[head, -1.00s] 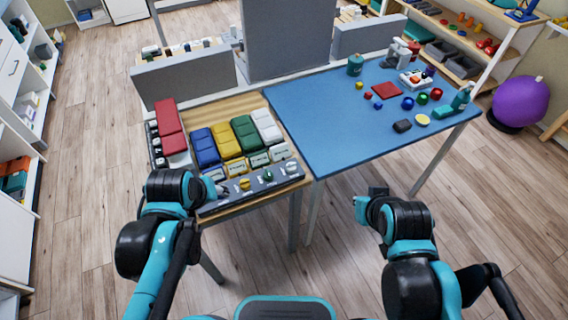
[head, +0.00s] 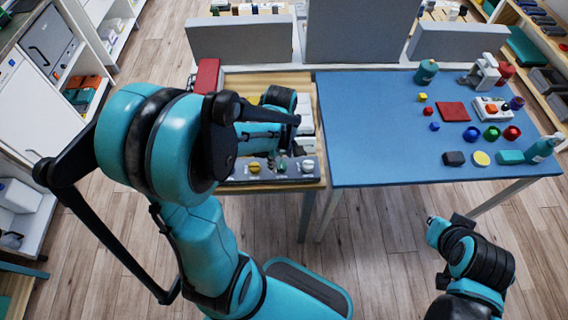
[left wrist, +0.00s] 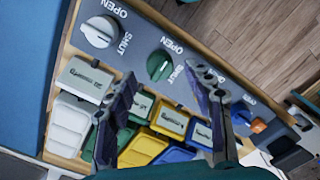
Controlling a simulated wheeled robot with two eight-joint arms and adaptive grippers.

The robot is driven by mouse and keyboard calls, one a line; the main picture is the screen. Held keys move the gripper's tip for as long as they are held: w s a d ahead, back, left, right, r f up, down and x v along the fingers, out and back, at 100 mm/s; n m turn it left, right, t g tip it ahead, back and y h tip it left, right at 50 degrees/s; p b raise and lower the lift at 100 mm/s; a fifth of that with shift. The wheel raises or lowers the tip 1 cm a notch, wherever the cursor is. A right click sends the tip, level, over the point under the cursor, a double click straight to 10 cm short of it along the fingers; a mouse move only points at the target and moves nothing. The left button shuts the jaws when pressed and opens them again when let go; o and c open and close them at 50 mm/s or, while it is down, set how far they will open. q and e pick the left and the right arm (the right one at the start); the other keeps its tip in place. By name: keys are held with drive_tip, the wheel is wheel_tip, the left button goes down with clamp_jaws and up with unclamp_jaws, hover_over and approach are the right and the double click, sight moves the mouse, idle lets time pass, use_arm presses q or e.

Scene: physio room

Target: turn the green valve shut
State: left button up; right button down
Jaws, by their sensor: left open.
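The green valve (left wrist: 159,66) is a round knob on a grey panel (left wrist: 130,47), with the words OPEN and SHUT beside it. In the head view it shows small at the panel's front (head: 282,165), partly hidden by my arm. I cannot tell clearly which word its ridge points to. My left gripper (left wrist: 161,74) is open and empty; its two fingers spread to either side of the green valve in the left wrist view, and no contact shows. My right gripper (head: 446,226) hangs low in front of the blue table; its fingers are not clear.
A white valve (left wrist: 99,31) and a yellow valve (head: 253,168) flank the green one. White, green, yellow and blue blocks (left wrist: 145,147) lie behind the panel. The blue table (head: 385,140) on the right holds several small objects. Grey boards (head: 240,38) stand behind.

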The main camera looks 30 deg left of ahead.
sight(281, 166)
use_arm(q)
drive_tip(key=shift+f+b, duration=0.4)
drive_tip(key=shift+f, duration=1)
drive_tip(key=c, duration=1.1)
drive_tip(key=shift+c, duration=0.3)
